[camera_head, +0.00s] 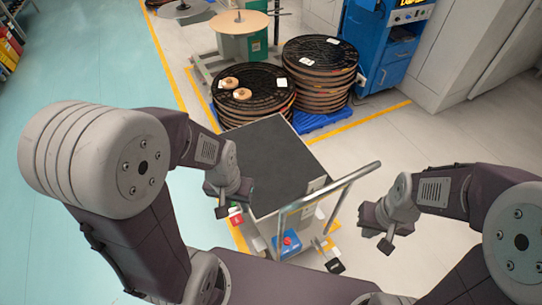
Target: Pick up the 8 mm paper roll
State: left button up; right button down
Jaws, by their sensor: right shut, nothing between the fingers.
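Two small tan rolls with centre holes, one at the back (229,83) and one at the front (242,94), lie flat on top of the left stack of black-topped reels (262,84). I cannot tell which is the 8 mm paper roll; no size is readable. My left gripper (222,212) hangs beside the left edge of the cart, well in front of the rolls. Its finger gap is too small to make out. My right gripper (386,246) is shut and empty, to the right of the cart handle. Both grippers are apart from the rolls.
A cart with a dark top (265,160) and a metal handle (330,190) stands between my arms and the stacks. A second reel stack (322,72) stands on a blue pallet. Behind are a round-topped rewind stand (240,22) and a blue cabinet (390,50).

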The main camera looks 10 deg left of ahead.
aim_at(242, 94)
jog(key=k, duration=0.7)
jog(key=u, duration=2.3)
jog(key=i+j+z, duration=0.1)
jog(key=i, duration=0.45)
jog(key=i+j+z, duration=0.1)
jog(key=i, duration=0.5)
jog(key=i+j+z, duration=0.1)
jog(key=i, duration=0.45)
jog(key=i+l+z, duration=0.3)
jog(key=i, duration=0.35)
jog(key=i+z, duration=0.3)
jog(key=i, duration=0.35)
jog(key=i+j+z, duration=0.15)
jog(key=i+z, duration=0.15)
jog(key=i, duration=0.35)
jog(key=i+j+z, duration=0.3)
jog(key=i, duration=0.35)
jog(key=i+z, duration=0.3)
jog(key=i, duration=0.2)
jog(key=i+z, duration=0.35)
jog(key=i, duration=0.15)
jog(key=i+j+z, duration=0.3)
jog(key=i, duration=0.15)
jog(key=i+l+z, duration=0.15)
jog(key=i+z, duration=0.75)
jog(key=k, duration=0.1)
